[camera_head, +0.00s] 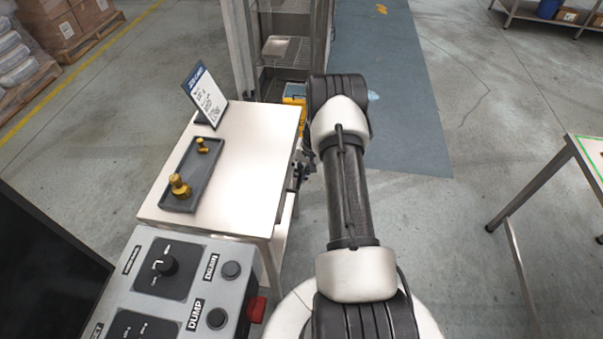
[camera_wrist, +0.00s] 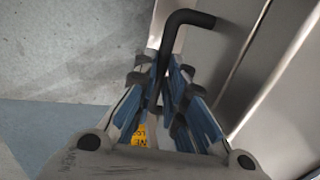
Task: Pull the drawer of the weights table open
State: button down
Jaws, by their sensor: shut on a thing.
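The weights table (camera_head: 255,130) is a pale metal table left of my arm in the head view. A dark tray (camera_head: 182,200) with two brass weights, one larger (camera_head: 179,187) and one smaller (camera_head: 202,145), lies on it, beside an upright zero card (camera_head: 205,97). My gripper (camera_wrist: 168,92) is shut on the black bent drawer handle (camera_wrist: 190,17) in the wrist view. The handle joins a grey metal front (camera_wrist: 214,62), likely the drawer's. In the head view my gripper is at the table's right side, mostly hidden by my arm. How far the drawer stands out cannot be told.
A control box (camera_head: 190,275) with knobs and a red switch stands in front of the table. A wire rack (camera_head: 285,50) and a yellow object (camera_head: 294,93) are behind it. Another table (camera_head: 590,150) stands at far right. Floor between is clear.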

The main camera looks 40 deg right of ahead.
jog(key=s+d+b, duration=0.3)
jog(key=s+d, duration=1.1)
jog(key=s, duration=0.2)
jog(key=shift+s+b, duration=0.2)
jog(key=shift+b, duration=0.1)
jog(key=c, duration=1.7)
grip_release()
jog(key=shift+o, duration=0.2)
jog(key=shift+r, duration=0.1)
notch_tip(320, 180, up, 12)
jog(key=s+d, duration=0.1)
jog(key=shift+s+d+f, duration=0.2)
jog(key=shift+s, duration=0.15)
